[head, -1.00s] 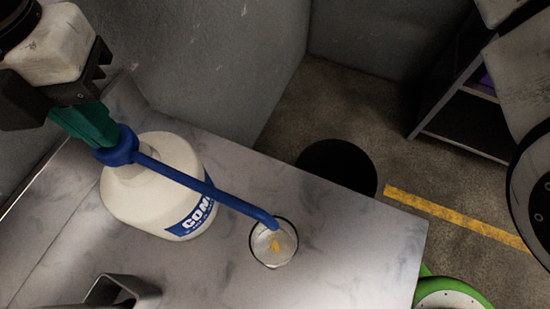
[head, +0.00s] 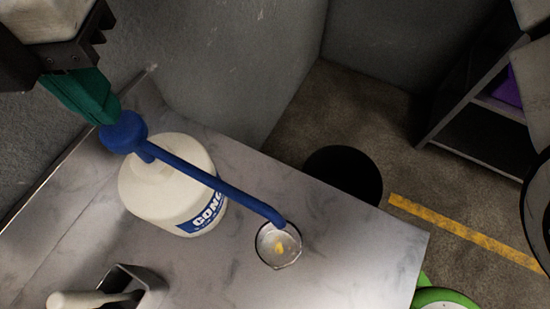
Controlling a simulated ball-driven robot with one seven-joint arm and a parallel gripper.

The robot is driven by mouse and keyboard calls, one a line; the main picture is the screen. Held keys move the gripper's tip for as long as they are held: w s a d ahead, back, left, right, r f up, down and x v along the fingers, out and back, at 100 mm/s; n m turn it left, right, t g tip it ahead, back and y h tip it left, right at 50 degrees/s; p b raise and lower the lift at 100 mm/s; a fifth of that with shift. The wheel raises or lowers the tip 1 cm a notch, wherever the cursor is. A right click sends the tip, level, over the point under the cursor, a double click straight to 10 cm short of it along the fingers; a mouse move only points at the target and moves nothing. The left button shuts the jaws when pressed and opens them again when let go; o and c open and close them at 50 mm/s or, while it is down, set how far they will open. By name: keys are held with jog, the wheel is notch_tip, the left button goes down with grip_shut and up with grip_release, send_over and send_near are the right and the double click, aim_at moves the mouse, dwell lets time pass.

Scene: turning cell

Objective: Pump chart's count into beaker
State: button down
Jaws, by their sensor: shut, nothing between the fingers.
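A white bottle (head: 160,192) with a blue label, partly reading "CON", stands on the marbled bench. Its blue pump head (head: 123,133) is up, with a short stem showing above the bottle. The long blue spout (head: 225,187) reaches right and ends over the rim of a clear glass beaker (head: 270,256). A small yellow patch shows in the beaker. My gripper (head: 108,114), with green fingers, is shut and empty, its tips at the top of the pump head; whether they touch is unclear. No chart is in view.
A grey metal holder (head: 145,287) and a white rounded handle (head: 85,300) are at the bench's near left. The bench (head: 350,255) is clear right of the beaker. Beyond it are a black round bin (head: 343,174), a yellow floor line (head: 465,234) and a dark shelf (head: 480,135).

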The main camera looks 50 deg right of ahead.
aim_at(119, 126)
jog(key=shift+f, duration=0.1)
dwell(0.6)
jog(key=shift+f+b, duration=2.25)
jog(key=shift+b, duration=0.15)
jog(key=shift+r, duration=0.1)
jog(key=shift+r+p, duration=1.2)
jog(key=shift+r, duration=1.05)
jog(key=shift+r+p, duration=1.55)
jog(key=shift+r, duration=1.45)
